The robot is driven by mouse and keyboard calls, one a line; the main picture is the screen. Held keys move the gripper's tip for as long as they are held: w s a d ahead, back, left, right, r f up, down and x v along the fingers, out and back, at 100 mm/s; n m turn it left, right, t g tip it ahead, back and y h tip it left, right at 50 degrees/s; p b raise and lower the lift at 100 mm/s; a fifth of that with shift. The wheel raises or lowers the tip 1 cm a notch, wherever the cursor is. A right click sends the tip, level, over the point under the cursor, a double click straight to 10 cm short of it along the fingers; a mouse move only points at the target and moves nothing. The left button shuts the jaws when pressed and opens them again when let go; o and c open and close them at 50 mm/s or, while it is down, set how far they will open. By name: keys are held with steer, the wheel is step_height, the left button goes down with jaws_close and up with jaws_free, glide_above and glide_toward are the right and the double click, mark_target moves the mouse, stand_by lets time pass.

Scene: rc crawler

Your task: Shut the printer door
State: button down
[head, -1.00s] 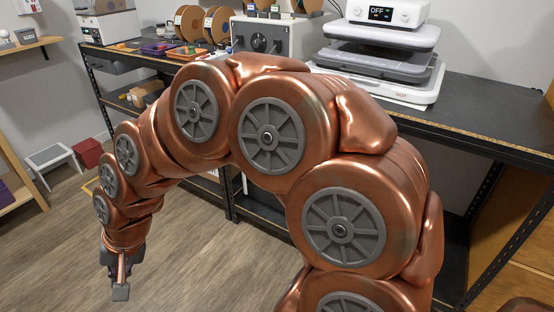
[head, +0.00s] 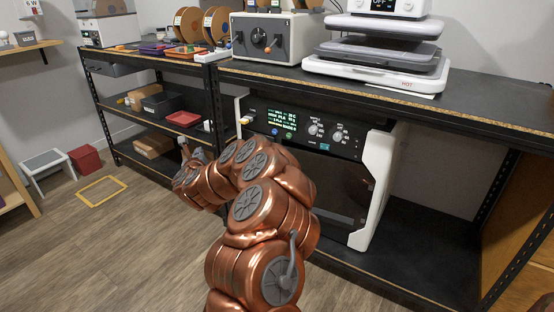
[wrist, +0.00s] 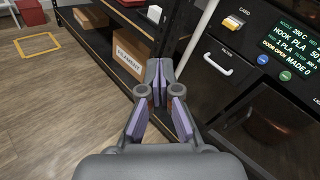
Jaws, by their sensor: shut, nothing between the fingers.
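The printer (head: 310,130) stands on the lower level of the workbench, with a black control panel across its top and a dark front below. In the wrist view its display (wrist: 296,42) partly reads "DOOR OPEN". A dark glossy panel (head: 345,190) shows below the controls, partly behind my arm; I cannot tell exactly how the door stands. My gripper (head: 184,148) is in front of the printer's left side, near the shelf unit. In the wrist view my gripper (wrist: 160,68) has its fingers together and empty, left of the printer panel and apart from it.
A black shelf unit (head: 118,107) with boxes stands left of the printer. A cardboard box marked "ELEMENT" (wrist: 128,58) is on its lower shelf. The workbench top (head: 480,97) hangs above the printer. A yellow floor outline (head: 101,191) and open floor lie left.

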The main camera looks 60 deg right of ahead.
steer(key=s+d+f+m+g+h+b, duration=0.1)
steer(key=s+d+f+m+g+h, duration=0.3)
steer(key=s+d, duration=0.4)
steer(key=s+d+f+m+g+h+b, duration=0.1)
steer(key=s+d+f+m+g+h, duration=0.1)
steer(key=s+d+f+m+g, duration=0.45)
steer(key=shift+t, duration=0.95)
steer(key=shift+w+d+r+b, duration=0.1)
steer(key=shift+d+r+b, duration=0.2)
steer(key=shift+d, duration=2.1)
steer(key=shift+w+d+r+b, duration=0.1)
steer(key=shift+d+r+b, duration=0.2)
steer(key=shift+d, duration=2.1)
steer(key=shift+w+d+r+b, duration=0.1)
steer(key=shift+d+r+b, duration=0.15)
steer(key=shift+d, duration=2.15)
steer(key=shift+f, duration=0.1)
